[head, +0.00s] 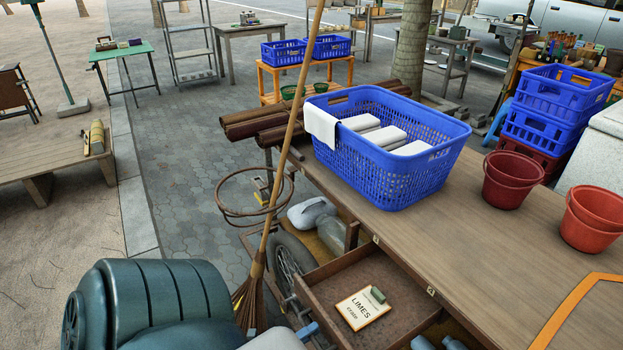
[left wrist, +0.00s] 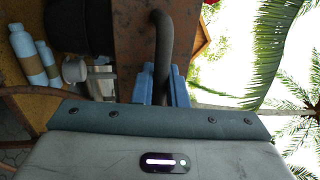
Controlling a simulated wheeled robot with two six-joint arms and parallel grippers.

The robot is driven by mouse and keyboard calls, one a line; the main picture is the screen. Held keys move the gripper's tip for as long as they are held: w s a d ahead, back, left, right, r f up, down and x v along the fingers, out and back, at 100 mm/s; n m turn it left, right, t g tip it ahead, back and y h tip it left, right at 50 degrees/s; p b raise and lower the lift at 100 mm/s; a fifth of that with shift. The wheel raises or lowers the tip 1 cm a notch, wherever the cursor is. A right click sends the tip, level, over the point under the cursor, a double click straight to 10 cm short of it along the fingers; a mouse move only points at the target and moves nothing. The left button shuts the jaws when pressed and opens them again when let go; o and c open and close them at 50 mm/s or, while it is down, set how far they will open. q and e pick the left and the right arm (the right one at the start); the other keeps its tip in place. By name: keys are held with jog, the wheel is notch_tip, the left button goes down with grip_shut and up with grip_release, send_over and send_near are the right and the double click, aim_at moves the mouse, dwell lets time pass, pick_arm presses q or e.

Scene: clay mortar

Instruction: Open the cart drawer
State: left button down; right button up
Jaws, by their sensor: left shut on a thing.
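The cart drawer (head: 330,275) stands pulled out from under the wooden cart top (head: 465,235) in the head view. Its inside shows, with a card reading LIMES (head: 362,309) and a small green item on it. In the left wrist view, the drawer's rusty brown front (left wrist: 133,45) carries a dark curved handle (left wrist: 163,45). My left gripper (left wrist: 162,86) has its blue fingers on both sides of this handle and is shut on it. In the head view, the blue fingers (head: 308,332) show partly at the drawer's outer side. My right gripper is not in view.
A blue basket (head: 385,165) with white cloths and red buckets (head: 513,180) stand on the cart top. A broom (head: 272,225) leans beside the drawer, near a wheel (head: 291,262). Bottles (left wrist: 28,55) stand beside the drawer in the wrist view.

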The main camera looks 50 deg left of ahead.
pick_arm(q)
jog(key=c, duration=1.5)
grip_release()
jog(key=shift+c, duration=0.2)
